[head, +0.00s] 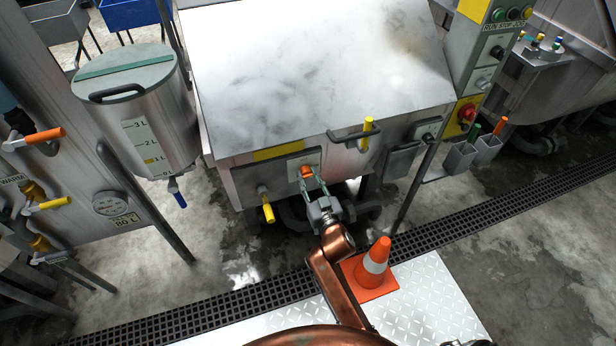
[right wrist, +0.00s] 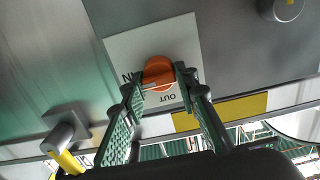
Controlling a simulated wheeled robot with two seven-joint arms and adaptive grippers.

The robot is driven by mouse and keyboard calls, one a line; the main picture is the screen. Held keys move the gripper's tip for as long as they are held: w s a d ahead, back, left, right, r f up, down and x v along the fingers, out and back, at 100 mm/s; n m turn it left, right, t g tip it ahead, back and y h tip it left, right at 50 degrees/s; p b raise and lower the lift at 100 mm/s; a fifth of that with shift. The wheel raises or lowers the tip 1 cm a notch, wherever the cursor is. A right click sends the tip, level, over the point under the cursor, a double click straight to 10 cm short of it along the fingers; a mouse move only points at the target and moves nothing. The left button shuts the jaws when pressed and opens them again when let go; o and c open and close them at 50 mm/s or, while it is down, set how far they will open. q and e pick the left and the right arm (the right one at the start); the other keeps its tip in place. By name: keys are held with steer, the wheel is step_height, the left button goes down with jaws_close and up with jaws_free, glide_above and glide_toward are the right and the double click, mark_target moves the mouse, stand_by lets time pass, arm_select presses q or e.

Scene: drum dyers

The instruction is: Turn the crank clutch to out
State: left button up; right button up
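The crank clutch is an orange knob (head: 306,172) on a pale plate on the front of the steel drum machine. In the right wrist view the knob (right wrist: 158,72) sits on its white plate (right wrist: 128,48), with "OUT" lettering below it and a partly hidden label at its left. My right gripper (head: 314,182) is at the knob, its green fingers (right wrist: 160,84) spread on either side. The right finger is very close to the knob; I cannot tell if it touches. A small gap shows at the left finger. My left gripper is not in view.
A yellow-handled valve (head: 268,212) hangs left of the plate, and a yellow upright handle (head: 367,126) stands to its right. A control post (head: 478,62) is further right. An orange cone (head: 374,264) stands near my right arm. A measuring tank (head: 136,108) is at the left.

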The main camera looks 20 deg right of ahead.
steer(key=c, duration=0.6)
steer(key=shift+n, duration=0.3)
steer(key=n+p, duration=0.1)
steer(key=n, duration=0.1)
steer(key=shift+r+n+p, duration=0.1)
steer(key=shift+n+p, duration=0.25)
steer(key=shift+n, duration=0.05)
steer(key=n+p, duration=0.1)
steer(key=n, duration=0.2)
steer(key=shift+a+n, duration=0.1)
steer(key=shift+n, duration=0.2)
steer(key=n, duration=0.5)
steer(key=shift+a+f, duration=0.1)
steer(key=shift+f, duration=0.1)
steer(key=n, duration=0.5)
steer(key=shift+f+n, duration=0.15)
steer(key=shift+n, duration=0.25)
